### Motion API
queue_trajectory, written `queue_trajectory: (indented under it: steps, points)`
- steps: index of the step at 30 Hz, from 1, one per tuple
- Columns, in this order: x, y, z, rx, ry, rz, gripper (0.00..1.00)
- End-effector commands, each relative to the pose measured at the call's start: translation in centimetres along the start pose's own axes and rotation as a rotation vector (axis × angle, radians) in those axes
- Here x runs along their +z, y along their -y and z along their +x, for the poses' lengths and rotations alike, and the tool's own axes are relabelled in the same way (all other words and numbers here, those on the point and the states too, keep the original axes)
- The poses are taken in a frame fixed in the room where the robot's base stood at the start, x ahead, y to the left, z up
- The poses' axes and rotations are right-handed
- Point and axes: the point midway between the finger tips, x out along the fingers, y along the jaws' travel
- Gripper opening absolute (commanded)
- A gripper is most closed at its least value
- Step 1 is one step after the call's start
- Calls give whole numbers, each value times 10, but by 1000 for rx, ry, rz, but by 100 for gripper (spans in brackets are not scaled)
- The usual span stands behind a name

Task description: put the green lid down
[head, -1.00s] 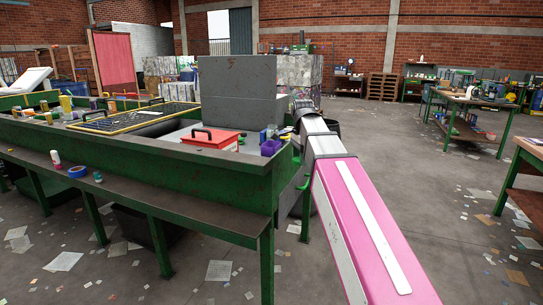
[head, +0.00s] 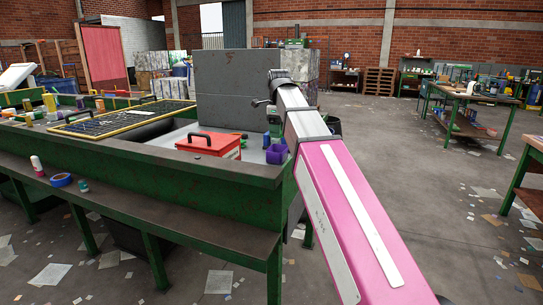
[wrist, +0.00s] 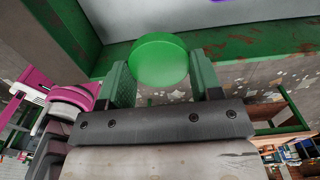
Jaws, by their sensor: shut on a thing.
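My gripper (wrist: 162,78) shows in the wrist view with its two green fingers shut on the green lid (wrist: 160,58). The lid is a round, flat disc of bright green between the fingertips. In the wrist view it appears against the green rim of the sorting table (wrist: 225,47) and the grey surface inside it. I cannot tell its height above them. In the head view my arm reaches toward the table's right end; the lid cannot be made out there.
A red box with a black handle (head: 209,145) and a purple container (head: 276,153) stand near the table's right end. A yellow-framed dark grid (head: 120,120) lies further left. A bottle (head: 37,165) and blue tape roll (head: 61,180) are on the front ledge. A grey block (head: 225,90) rises behind.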

Motion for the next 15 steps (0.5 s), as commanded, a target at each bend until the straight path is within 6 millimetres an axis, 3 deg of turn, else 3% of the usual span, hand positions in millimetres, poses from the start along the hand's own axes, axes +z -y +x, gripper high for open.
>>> queue_trajectory:
  steps: [5, 15]
  points:
    - [6, 15, 8, 1, -1, 7, 37]
    - [26, 79, 47, 2, -1, 6, 37]
